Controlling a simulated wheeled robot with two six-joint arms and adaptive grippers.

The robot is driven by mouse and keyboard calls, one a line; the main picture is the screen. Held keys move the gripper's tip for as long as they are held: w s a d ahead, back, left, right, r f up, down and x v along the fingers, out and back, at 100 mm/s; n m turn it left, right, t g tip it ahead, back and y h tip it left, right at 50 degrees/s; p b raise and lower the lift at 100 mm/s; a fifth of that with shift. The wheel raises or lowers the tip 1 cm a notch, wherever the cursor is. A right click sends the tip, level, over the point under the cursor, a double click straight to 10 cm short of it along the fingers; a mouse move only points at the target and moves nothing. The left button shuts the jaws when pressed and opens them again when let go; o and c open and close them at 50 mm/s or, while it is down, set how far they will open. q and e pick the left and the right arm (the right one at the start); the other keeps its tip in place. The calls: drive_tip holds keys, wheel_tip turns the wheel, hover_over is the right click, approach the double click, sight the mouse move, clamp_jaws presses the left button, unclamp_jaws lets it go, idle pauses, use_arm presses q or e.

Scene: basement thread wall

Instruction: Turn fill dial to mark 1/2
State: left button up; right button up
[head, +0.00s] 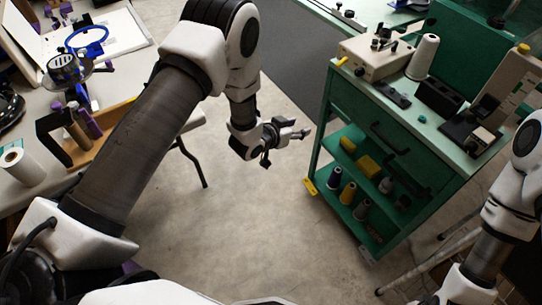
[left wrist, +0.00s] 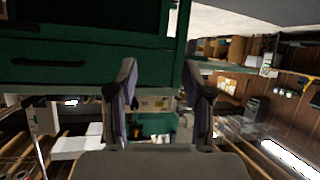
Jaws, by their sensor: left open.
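A beige machine (head: 376,57) with small fittings on top stands on the green cart (head: 372,130); I cannot make out a fill dial or its marks in either view. My left gripper (head: 288,137) hangs over the floor to the left of the cart, apart from it and lower than the machine. In the left wrist view its two fingers are spread with nothing between them (left wrist: 164,92), and the cart's dark green side (left wrist: 60,65) fills the upper left. My right arm shows at the right edge of the head view, but its gripper is out of view.
A white thread cone (head: 422,57), a black box (head: 440,97) and a slanted beige device (head: 500,92) also stand on the cart. Spools sit on its lower shelves. A cluttered table (head: 120,35) is at the left. Bare floor (head: 235,215) lies between.

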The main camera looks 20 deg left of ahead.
use_arm(q)
drive_tip(key=s+a+f+n+g+y+p, duration=0.1)
drive_tip(key=s+a+f, duration=0.1)
drive_tip(key=s, duration=0.3)
drive_tip(key=s+a+f+g+y+p, duration=0.1)
drive_tip(key=s+a+f+g, duration=0.1)
drive_tip(key=s, duration=0.3)
drive_tip(key=shift+s+f+n, duration=0.15)
drive_tip(key=shift+f+n, duration=0.25)
drive_tip(key=shift+f, duration=0.15)
